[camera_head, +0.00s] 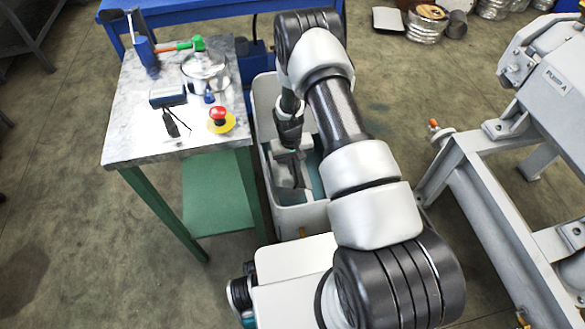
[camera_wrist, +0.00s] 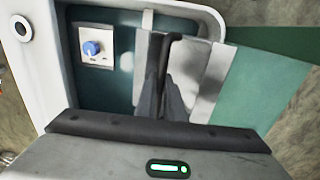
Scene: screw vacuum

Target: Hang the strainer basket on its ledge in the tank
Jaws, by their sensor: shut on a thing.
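The tank (camera_head: 300,219) is a white-walled tub with a teal inside, standing between the table and my arm. Its white rim also shows in the wrist view (camera_wrist: 42,75). My gripper (camera_wrist: 165,98) reaches down into the tank, with its dark fingers close together. They are shut on a grey metal piece that looks like the strainer basket (camera_wrist: 190,58), whose pale walls show on both sides of the fingers. The basket's lower part and the ledge cannot be made out. Whether the basket touches the tank wall cannot be told.
A blue knob (camera_wrist: 92,48) on a pale plate sits on the tank's inner wall. A marble-topped table (camera_head: 140,140) at left holds a pot (camera_head: 205,70), a red emergency button (camera_head: 218,114) and tools. A grey pump frame (camera_head: 485,180) stands at right, with open floor between.

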